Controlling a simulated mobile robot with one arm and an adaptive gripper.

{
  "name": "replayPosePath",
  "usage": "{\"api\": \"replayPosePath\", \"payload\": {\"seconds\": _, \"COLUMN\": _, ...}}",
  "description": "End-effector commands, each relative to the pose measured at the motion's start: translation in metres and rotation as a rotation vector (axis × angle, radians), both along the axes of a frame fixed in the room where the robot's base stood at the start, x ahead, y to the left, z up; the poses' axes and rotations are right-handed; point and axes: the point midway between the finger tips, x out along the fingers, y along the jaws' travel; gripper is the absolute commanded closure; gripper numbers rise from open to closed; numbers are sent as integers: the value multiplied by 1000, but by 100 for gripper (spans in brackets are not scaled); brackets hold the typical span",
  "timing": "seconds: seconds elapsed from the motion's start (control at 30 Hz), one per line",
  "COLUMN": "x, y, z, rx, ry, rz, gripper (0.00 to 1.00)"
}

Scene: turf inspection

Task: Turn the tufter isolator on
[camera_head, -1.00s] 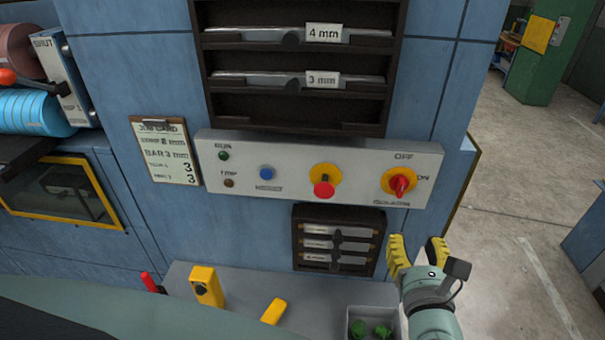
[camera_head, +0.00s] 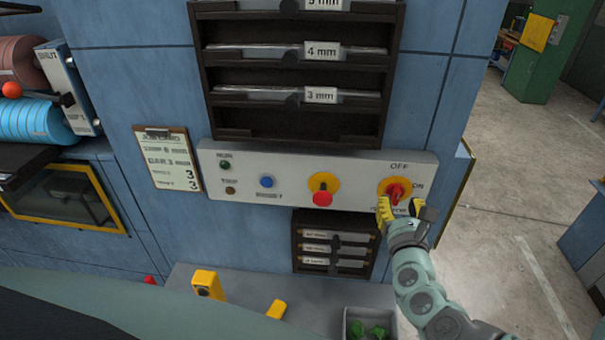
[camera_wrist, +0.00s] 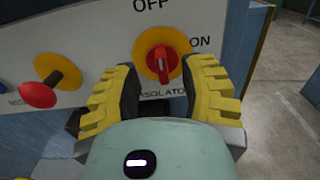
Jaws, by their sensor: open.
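The tufter isolator (camera_head: 396,188) is a red handle on a yellow disc at the right end of the grey control panel (camera_head: 225,182). In the wrist view the isolator's handle (camera_wrist: 162,60) stands about upright, in line with the OFF label above; the ON label is to its right. My gripper (camera_head: 400,207) is open in front of the isolator's lower part. In the wrist view its yellow padded fingers (camera_wrist: 163,85) lie left and right of the handle, with a gap on each side. I cannot tell how far the fingertips are from the panel.
A dark rack (camera_head: 300,130) hangs above the panel and a small rack (camera_head: 335,268) below. Open floor (camera_head: 500,220) lies to the right.

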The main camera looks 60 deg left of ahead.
Motion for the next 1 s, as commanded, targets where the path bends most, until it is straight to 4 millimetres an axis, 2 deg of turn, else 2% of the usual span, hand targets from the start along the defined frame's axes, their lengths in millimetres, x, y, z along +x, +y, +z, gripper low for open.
{"api": "replayPosePath", "payload": {"seconds": 0.1, "x": 10, "y": 14, "z": 0, "rx": 1, "ry": 2, "rz": 2, "gripper": 59}}
{"api": "replayPosePath", "payload": {"seconds": 0.33, "x": 23, "y": 30, "z": -1, "rx": -1, "ry": 2, "rz": 3, "gripper": 59}}
{"api": "replayPosePath", "payload": {"seconds": 0.73, "x": 27, "y": 33, "z": -1, "rx": -2, "ry": 3, "rz": 3, "gripper": 59}}
{"api": "replayPosePath", "payload": {"seconds": 0.77, "x": 27, "y": 33, "z": -1, "rx": -2, "ry": 3, "rz": 3, "gripper": 54}}
{"api": "replayPosePath", "payload": {"seconds": 1.0, "x": 27, "y": 33, "z": -1, "rx": -2, "ry": 3, "rz": 2, "gripper": 79}}
